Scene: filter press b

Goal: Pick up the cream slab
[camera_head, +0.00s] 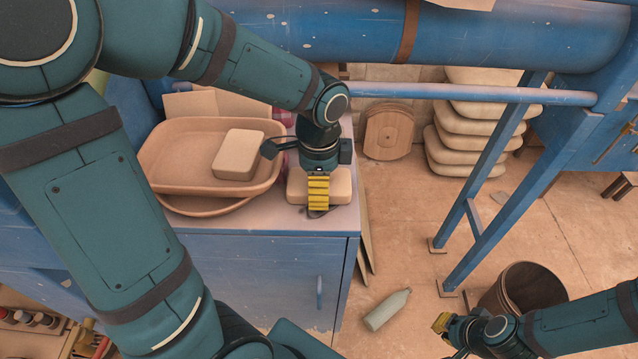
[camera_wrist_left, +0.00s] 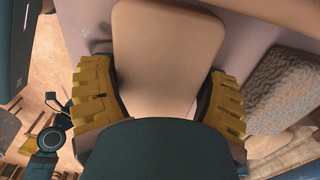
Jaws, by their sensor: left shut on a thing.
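A cream slab (camera_head: 343,186) with rounded edges lies flat at the front right of the blue cabinet's top. My left gripper (camera_head: 318,197) points down over it and hides part of it. In the left wrist view the slab (camera_wrist_left: 168,45) sits between the two yellow fingers (camera_wrist_left: 160,95), which are shut on it. I cannot tell any gap under the slab. A similar slab (camera_head: 238,154) rests in the tan tray, left of the gripper. My right gripper (camera_head: 441,324) is low at the right, away from the cabinet; its finger opening is unclear.
The tan tray (camera_head: 165,160) stands close left of my left gripper. The blue cabinet (camera_head: 262,280) ends just right of the held slab. A bottle (camera_head: 387,310) lies on the floor. A wooden bucket (camera_head: 530,287) stands near my right arm. Blue press legs (camera_head: 495,165) rise at right.

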